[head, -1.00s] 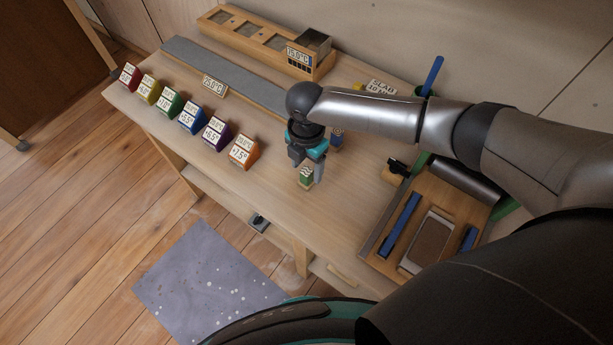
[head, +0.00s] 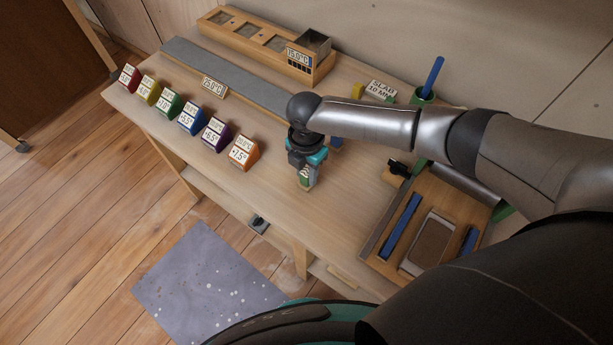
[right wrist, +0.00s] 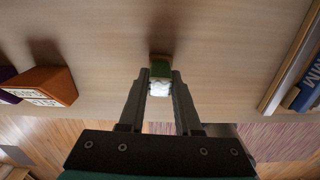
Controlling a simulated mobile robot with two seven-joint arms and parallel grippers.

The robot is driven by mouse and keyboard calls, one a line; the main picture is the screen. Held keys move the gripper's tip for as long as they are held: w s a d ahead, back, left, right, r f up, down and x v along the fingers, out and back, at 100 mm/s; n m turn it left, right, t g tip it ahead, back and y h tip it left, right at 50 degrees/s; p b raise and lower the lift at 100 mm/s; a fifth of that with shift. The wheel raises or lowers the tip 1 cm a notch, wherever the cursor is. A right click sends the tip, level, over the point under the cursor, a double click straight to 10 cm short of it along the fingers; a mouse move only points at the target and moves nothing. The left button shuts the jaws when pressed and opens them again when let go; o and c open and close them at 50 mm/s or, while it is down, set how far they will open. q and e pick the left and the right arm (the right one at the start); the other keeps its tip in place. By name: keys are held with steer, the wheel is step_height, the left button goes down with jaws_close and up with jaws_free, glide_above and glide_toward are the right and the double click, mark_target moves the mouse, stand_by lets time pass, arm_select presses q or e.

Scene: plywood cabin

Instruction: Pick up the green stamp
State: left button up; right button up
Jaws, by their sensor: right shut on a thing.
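The green stamp (head: 304,176) is a small block with a green face and a pale label, standing near the front of the wooden table. My right gripper (head: 306,182) points down over it, with its fingers on either side. In the right wrist view the green stamp (right wrist: 160,72) sits between the two fingertips of the right gripper (right wrist: 160,88), which are shut on it. I cannot tell whether its base is off the table. My left gripper is not in view.
Several coloured wedge blocks, the nearest orange (head: 243,153), stand in a row to the left. A blue block (head: 337,143) is partly hidden behind the gripper. A wooden tray (head: 434,195) lies to the right. A long grey strip (head: 233,77) lies behind.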

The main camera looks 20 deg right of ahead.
mark_target(306, 171)
jaws_close()
steer(key=shift+r, duration=0.45)
step_height(306, 171, up, 19)
steer(key=p, duration=0.3)
steer(key=shift+o, duration=1.4)
jaws_free()
jaws_close()
